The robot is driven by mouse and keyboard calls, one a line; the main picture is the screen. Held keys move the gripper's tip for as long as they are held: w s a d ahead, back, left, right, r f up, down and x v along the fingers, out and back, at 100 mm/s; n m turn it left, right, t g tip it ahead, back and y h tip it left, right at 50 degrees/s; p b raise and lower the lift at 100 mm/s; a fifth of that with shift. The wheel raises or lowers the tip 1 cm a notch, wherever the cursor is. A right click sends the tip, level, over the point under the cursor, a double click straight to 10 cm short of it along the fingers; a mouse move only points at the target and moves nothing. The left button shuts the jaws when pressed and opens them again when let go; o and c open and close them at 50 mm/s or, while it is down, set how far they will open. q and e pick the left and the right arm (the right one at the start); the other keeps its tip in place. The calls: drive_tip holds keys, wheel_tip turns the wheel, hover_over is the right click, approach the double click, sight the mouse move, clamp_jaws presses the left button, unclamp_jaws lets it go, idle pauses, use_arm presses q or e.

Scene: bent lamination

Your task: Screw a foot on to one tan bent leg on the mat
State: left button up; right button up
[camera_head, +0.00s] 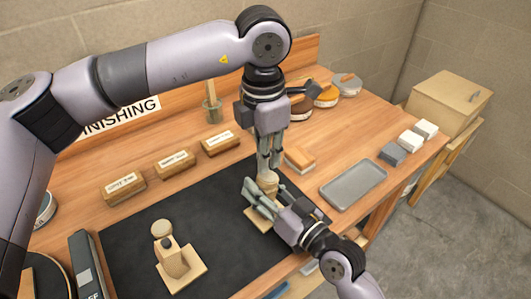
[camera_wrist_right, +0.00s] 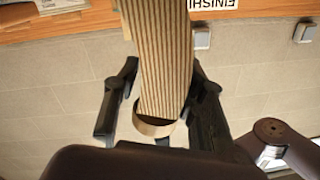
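One tan bent leg (camera_head: 179,264) stands on the black mat at the left, with a flat base and a round tan top piece. A second tan leg (camera_head: 257,219) stands at the mat's right part, largely hidden by my right gripper. My right gripper (camera_head: 259,197) reaches across it; in the right wrist view its fingers lie on both sides of the striped laminated leg (camera_wrist_right: 160,65), their tips appearing to touch it. A tan round foot (camera_head: 267,178) is at the leg's top. My left gripper (camera_head: 269,158) points down from above, its fingers close together on the foot.
The black mat (camera_head: 223,236) covers the front of the wooden table. Several labelled wooden blocks (camera_head: 173,164) line its back edge. A grey tray (camera_head: 353,184) and small white and grey blocks (camera_head: 392,154) are at the right. A cup (camera_head: 213,112) stands behind.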

drive_tip(key=shift+o, duration=1)
drive_tip(key=v, duration=1.2)
use_arm(q)
drive_tip(key=shift+r, duration=0.1)
use_arm(e)
drive_tip(key=shift+r, duration=0.15)
